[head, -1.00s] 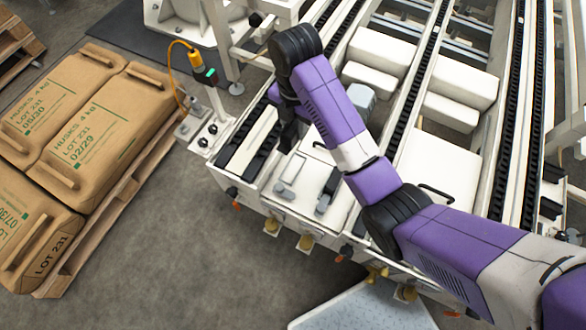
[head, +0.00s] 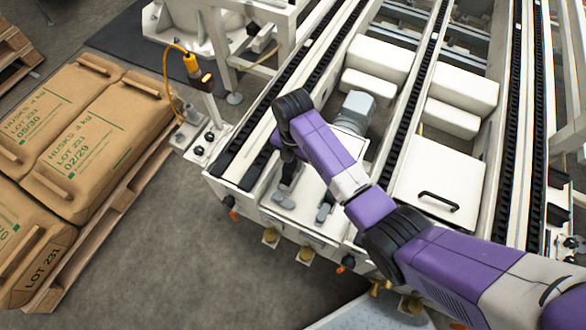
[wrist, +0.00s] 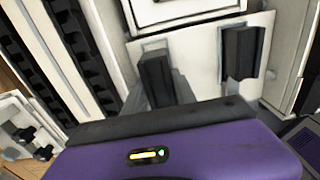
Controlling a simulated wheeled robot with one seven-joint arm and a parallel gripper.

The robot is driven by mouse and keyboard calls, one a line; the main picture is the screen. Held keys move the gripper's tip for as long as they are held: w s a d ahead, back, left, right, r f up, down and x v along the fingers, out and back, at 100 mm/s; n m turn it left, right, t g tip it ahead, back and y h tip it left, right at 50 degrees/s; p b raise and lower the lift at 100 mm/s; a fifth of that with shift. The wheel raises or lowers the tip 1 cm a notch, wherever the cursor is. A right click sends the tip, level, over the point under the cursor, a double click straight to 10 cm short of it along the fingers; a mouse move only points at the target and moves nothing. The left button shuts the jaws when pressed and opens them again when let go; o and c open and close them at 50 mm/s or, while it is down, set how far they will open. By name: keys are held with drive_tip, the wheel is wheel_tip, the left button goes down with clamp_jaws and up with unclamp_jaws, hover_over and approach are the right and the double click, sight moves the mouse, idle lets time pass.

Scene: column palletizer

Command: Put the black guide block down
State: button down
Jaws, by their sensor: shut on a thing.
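My gripper (head: 288,172) points down over the front bay of the conveyor frame and is shut on the black guide block (wrist: 157,78). The block is directly above or on the left grey bracket (head: 283,200); I cannot tell whether it touches. In the wrist view the block stands beyond the purple hand, which hides its lower near side. A second black block (wrist: 240,52) sits on the right grey bracket (head: 325,211), apart from the held one. My fingertips are mostly hidden.
Black chain tracks run along both sides of the bay. A white cover with a black handle (head: 438,200) lies to the right, and a grey motor (head: 355,112) behind. A post with a yellow-cabled sensor (head: 200,78) stands at left. Brown sacks (head: 100,140) lie on a pallet further left.

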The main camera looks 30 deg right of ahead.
sight(293, 169)
drive_tip(key=shift+f+b, duration=0.45)
drive_tip(key=shift+f, duration=1.65)
drive_tip(key=shift+f, duration=0.2)
drive_tip(key=c, duration=1)
unclamp_jaws()
drive_tip(key=shift+r, duration=0.1)
wheel_tip(293, 169, up, 12)
drive_tip(key=shift+r+p, duration=0.15)
drive_tip(key=shift+p, duration=1.05)
